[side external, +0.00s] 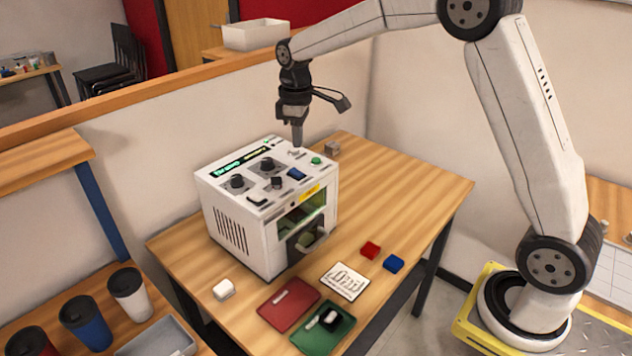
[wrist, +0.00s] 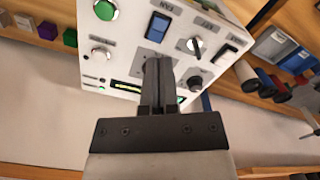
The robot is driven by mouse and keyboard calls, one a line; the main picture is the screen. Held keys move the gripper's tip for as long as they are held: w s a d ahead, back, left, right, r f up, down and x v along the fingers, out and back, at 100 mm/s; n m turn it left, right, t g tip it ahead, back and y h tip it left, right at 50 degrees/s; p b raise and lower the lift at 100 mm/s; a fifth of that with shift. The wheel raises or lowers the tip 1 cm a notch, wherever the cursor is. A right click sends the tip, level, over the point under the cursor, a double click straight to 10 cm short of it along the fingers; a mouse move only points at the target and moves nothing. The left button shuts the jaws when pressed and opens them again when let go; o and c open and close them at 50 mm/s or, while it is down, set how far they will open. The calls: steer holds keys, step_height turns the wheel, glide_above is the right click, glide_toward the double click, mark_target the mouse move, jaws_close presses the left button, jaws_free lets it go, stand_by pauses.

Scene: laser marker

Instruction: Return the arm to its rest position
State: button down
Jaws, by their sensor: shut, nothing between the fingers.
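My gripper (side external: 297,138) is shut and empty, pointing down just above the top panel of the laser marker (side external: 225,218), towards its back edge. I cannot tell whether the fingertips touch the panel. In the wrist view the shut fingers (wrist: 158,70) reach over the panel of the laser marker (wrist: 120,45), which has knobs, a blue rocker switch (wrist: 158,27) and a green button (wrist: 104,9). My arm arches from its base at the right over to the machine.
Cups stand at lower left. A wall with a wooden ledge (side external: 150,90) runs behind.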

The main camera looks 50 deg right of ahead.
steer(key=shift+s, duration=0.1)
steer(key=s+a+f+m+t, duration=0.1)
steer(key=s+a+f+m, duration=0.1)
steer(key=s, duration=0.9)
steer(key=s+a+f+m+t, duration=0.1)
steer(key=s+a+f+m, duration=0.1)
steer(key=s+f+m, duration=0.2)
steer(key=s+f, duration=0.3)
steer(key=s, duration=0.4)
steer(key=shift+f+t, duration=0.15)
steer(key=shift+t, duration=0.15)
